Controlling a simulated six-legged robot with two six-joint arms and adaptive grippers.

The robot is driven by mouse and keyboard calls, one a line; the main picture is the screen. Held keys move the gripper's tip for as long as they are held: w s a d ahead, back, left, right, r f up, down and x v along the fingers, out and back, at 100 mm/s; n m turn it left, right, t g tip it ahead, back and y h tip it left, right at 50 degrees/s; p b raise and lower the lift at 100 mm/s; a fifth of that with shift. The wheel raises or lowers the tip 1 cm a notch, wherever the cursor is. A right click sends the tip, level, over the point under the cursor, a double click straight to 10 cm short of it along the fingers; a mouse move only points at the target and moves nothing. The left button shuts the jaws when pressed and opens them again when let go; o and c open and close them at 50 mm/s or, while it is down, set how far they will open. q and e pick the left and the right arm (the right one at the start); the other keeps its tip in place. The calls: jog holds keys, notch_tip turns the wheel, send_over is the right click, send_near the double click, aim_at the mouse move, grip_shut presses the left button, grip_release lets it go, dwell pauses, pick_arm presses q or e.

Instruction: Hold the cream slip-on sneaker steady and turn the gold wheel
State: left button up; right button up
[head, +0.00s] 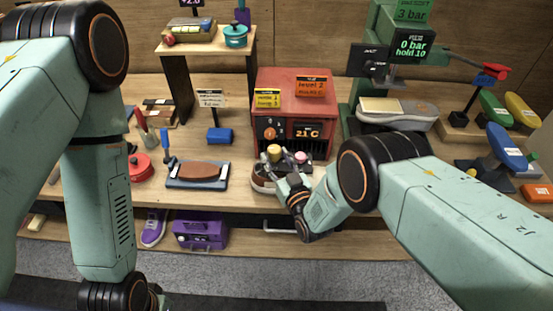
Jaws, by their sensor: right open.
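A cream and grey shoe (395,112), which looks like the cream slip-on sneaker, lies under the green press (392,72) at the right rear. My right gripper (283,165) is open, at the front of the table before the red heater box. A dark brown shoe with a pale sole (262,179) is beside it, partly hidden by the gripper; I cannot tell whether they touch. A yellow round piece (274,151) shows just behind the gripper; I cannot tell whether it is the gold wheel. My left arm hangs at the left, its gripper out of view.
The red heater box (292,104) reads 21 C. A tray with a brown block (203,170) and a blue block (220,135) lie to its left. Colored shoe forms (506,146) stand at the right. A purple case (200,233) sits on the lower shelf.

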jog(key=shift+c, duration=0.5)
jog(key=shift+d, duration=0.1)
jog(key=c, duration=0.5)
grip_shut()
